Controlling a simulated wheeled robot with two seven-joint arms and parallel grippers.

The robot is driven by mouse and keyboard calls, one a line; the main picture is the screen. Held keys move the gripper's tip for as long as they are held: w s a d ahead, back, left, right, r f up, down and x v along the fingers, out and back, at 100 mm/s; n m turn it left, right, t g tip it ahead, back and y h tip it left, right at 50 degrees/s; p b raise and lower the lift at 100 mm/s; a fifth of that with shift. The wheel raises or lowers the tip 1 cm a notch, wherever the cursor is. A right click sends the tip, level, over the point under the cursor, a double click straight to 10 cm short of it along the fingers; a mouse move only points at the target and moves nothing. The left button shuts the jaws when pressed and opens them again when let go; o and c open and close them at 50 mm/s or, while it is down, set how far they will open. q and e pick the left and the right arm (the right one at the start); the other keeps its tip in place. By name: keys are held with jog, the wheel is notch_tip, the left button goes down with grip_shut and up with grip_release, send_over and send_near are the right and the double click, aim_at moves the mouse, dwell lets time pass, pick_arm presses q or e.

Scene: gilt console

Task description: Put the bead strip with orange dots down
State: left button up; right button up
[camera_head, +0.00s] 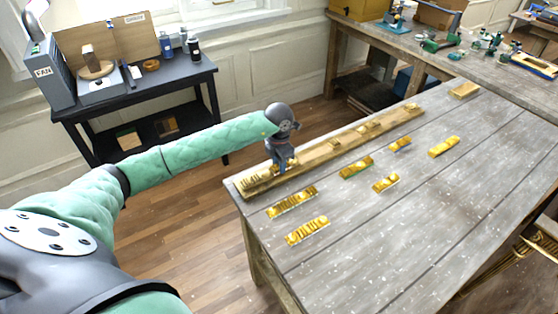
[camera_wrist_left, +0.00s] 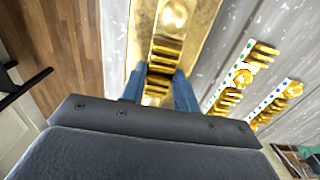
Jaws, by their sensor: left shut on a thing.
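My left gripper (camera_head: 284,167) is shut on a gold bead strip, low over the near end of a long pale wooden rail (camera_head: 320,156). In the left wrist view the held strip (camera_wrist_left: 164,52), with a round bead and ribs, runs between the blue fingers (camera_wrist_left: 159,88) and lines up with the rail. Its dots are hidden, so I cannot tell their colour. I cannot tell whether it touches the rail. Loose gold strips lie on the grey table: one (camera_head: 292,202) and another (camera_head: 307,230) near the gripper. My right gripper is out of view.
More gold strips lie farther along the table (camera_head: 450,205), including one (camera_head: 356,166), one (camera_head: 386,182) and one (camera_head: 443,146). Other gold pieces (camera_head: 368,127) sit on the rail. A small block (camera_head: 464,89) is at the far end. The table's right side is clear.

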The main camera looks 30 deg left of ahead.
pick_arm(q)
jog(key=shift+f, duration=0.15)
jog(key=shift+f, duration=0.1)
jog(key=o, duration=1)
jog(key=shift+r, duration=0.2)
